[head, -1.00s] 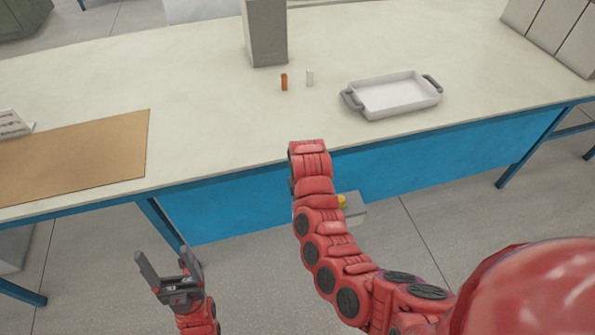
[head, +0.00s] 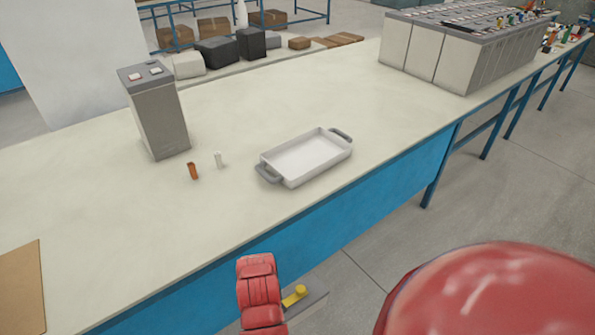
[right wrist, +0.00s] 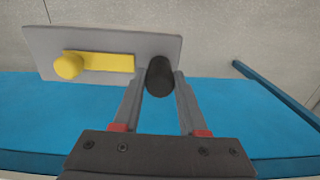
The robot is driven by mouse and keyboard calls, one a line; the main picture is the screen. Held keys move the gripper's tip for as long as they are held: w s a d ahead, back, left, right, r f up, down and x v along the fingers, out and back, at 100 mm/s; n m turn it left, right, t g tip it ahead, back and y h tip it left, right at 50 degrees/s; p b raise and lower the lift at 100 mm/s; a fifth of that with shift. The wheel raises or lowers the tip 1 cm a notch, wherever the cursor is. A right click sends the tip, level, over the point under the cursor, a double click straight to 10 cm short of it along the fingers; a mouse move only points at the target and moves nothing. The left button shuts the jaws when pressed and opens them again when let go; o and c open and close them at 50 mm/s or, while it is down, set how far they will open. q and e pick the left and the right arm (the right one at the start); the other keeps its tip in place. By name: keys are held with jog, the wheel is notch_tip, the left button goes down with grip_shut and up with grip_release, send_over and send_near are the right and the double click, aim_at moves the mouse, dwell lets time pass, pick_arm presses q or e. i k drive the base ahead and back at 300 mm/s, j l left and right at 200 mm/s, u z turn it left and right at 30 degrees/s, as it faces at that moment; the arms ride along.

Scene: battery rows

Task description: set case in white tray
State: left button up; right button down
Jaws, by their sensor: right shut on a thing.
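The white tray (head: 305,157), with grey handles at both ends, sits empty on the table near its front edge. A flat grey piece with a yellow knob and bar, seemingly the case (head: 312,303), hangs in front of the table's blue side. In the right wrist view the case (right wrist: 150,45) shows its flat grey face. My right gripper (right wrist: 160,82) is shut on its dark rounded handle. In the head view my right arm hides the gripper and part of the case. My left gripper is out of view.
A tall grey battery (head: 160,115) stands left of the tray. An orange cylinder (head: 193,171) and a white one (head: 219,160) stand between them. A row of grey batteries (head: 450,55) fills the table's far right.

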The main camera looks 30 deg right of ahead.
aim_at(300, 154)
jog(key=z, duration=0.4)
jog(key=i+z, duration=0.15)
jog(key=z, duration=0.6)
jog(key=i+j, duration=0.05)
jog(key=j, duration=0.05)
